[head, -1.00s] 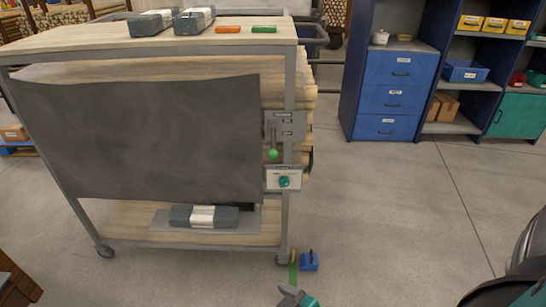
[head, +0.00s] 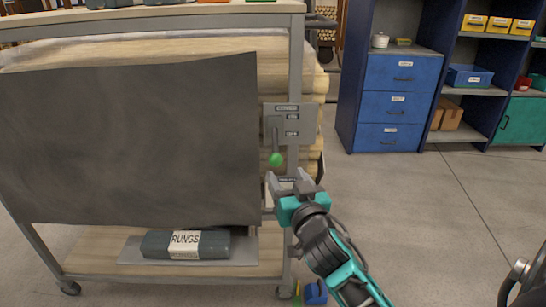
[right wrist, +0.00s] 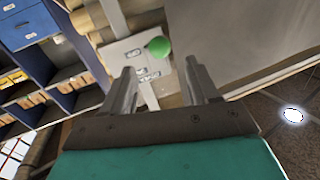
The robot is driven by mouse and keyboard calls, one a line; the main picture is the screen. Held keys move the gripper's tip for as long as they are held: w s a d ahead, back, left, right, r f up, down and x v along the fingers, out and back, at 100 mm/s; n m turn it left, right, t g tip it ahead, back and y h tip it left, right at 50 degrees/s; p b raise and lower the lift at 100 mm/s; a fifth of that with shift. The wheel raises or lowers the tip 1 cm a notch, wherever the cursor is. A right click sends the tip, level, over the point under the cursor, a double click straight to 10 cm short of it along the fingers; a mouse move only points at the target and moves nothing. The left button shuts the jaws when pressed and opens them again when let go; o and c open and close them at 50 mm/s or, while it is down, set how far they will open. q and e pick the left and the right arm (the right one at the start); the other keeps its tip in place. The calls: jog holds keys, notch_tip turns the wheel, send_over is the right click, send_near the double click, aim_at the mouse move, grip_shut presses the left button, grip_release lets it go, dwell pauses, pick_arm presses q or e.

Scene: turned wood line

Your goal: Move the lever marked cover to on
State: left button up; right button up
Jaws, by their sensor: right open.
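The lever (head: 273,137) is on a grey plate (head: 304,118) on the cart's right post. It hangs down and ends in a green ball knob (head: 276,159). The plate has small labels, two of which seem to read on and off; the lever points down toward the lower one. My right gripper (head: 288,178) is open and empty just below the knob. In the right wrist view the green knob (right wrist: 159,46) shows beyond and between the open fingers (right wrist: 160,70), apart from them. My left gripper is out of view.
A dark grey cloth or panel (head: 130,140) hangs left of the lever. A second control plate below is mostly hidden by my gripper. A bundle marked rungs (head: 186,244) lies on the cart's lower shelf.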

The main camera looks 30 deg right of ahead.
aim_at(273, 155)
jog(key=b+x, duration=0.1)
jog(key=x, duration=0.9)
jog(key=shift+w+d+f, duration=0.1)
jog(key=shift+w, duration=0.25)
grip_shut()
